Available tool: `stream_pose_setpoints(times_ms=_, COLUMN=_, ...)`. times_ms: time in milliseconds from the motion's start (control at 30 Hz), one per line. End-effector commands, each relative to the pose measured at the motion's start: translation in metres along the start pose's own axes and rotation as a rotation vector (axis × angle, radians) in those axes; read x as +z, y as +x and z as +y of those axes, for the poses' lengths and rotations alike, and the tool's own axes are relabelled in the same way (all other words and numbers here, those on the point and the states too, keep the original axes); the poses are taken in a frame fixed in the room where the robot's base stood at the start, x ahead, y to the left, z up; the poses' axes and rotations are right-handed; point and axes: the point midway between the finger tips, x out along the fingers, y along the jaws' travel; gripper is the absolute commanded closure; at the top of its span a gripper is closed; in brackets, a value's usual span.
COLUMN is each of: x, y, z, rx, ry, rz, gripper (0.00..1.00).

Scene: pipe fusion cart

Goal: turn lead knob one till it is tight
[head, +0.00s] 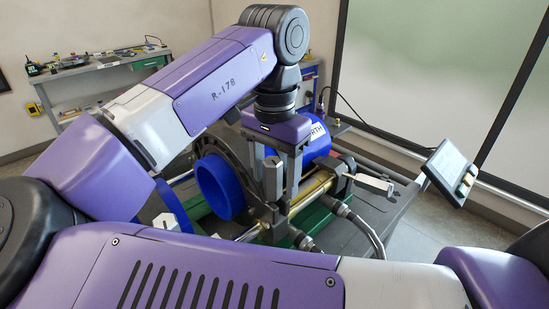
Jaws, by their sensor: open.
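My gripper (281,198) points down over the pipe clamp in the middle of the head view. Its two grey fingers are apart, with a gap between them. A blue pipe (213,186) with an open end sits in the dark ring clamp (240,172) just left of the fingers. Two dark knob-like ends on grey hoses, one lower (304,241) and one higher (338,208), lie below and right of the fingers. I cannot tell which part is lead knob one. The fingers and my arm hide part of the clamp, and whether they touch anything is unclear.
A brass-coloured rod (312,190) runs beside the clamp. A tilted screen panel (451,168) stands at the right of the cart. A workbench (95,68) with tools is at the back left. Open floor (415,232) shows right of the cart.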

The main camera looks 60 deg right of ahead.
Motion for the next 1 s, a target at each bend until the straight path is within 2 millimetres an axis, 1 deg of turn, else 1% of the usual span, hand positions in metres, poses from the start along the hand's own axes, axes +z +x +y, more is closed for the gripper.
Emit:
stream_pose_setpoints(times_ms=33, x=0.001, y=-0.002, z=-0.007, rx=-0.018, ry=-0.017, rz=0.003, gripper=0.0)
stream_pose_setpoints(times_ms=167, x=0.001, y=-0.013, z=-0.007, rx=-0.019, ry=-0.018, rz=0.004, gripper=0.0)
stream_pose_setpoints(times_ms=300, x=0.001, y=-0.03, z=-0.008, rx=-0.02, ry=-0.018, rz=0.004, gripper=0.0)
stream_pose_setpoints(times_ms=600, x=0.0, y=-0.06, z=-0.006, rx=-0.016, ry=-0.013, rz=0.003, gripper=0.0)
stream_pose_setpoints(times_ms=700, x=0.0, y=-0.063, z=-0.005, rx=-0.015, ry=-0.011, rz=0.003, gripper=0.0)
stream_pose_setpoints(times_ms=1000, x=0.0, y=-0.06, z=-0.004, rx=-0.014, ry=-0.009, rz=0.002, gripper=0.0)
